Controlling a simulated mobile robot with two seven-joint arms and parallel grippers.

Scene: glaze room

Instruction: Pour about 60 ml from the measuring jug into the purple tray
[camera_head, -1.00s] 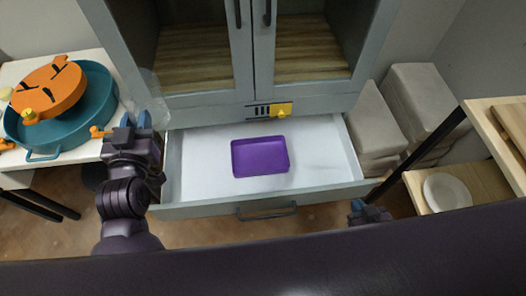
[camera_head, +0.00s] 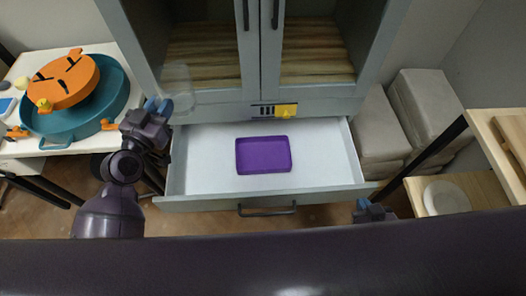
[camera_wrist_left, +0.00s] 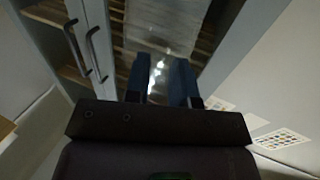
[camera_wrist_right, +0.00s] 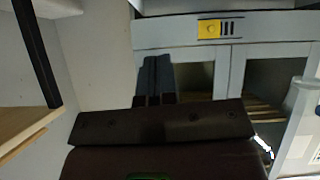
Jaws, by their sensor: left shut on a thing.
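The purple tray (camera_head: 263,155) lies flat and looks empty on the white floor of the pulled-out drawer (camera_head: 210,160). The measuring jug (camera_head: 179,86) is clear and hard to make out; it is in front of the cabinet's left side, left of the tray. My left gripper (camera_head: 157,106) is shut on the jug, which also shows beyond its fingers in the left wrist view (camera_wrist_left: 165,30). The jug's content is too faint to judge. My right gripper (camera_head: 364,205) is low, right of the drawer's front; its fingers are together and empty in the right wrist view (camera_wrist_right: 156,75).
A grey cabinet with glass doors (camera_head: 208,60) stands behind the drawer. A teal basin (camera_head: 75,118) with an orange lid-like piece (camera_head: 66,82) is on the white table at left. Pale blocks (camera_head: 380,135) and a wooden shelf with a white plate (camera_head: 446,198) are at right.

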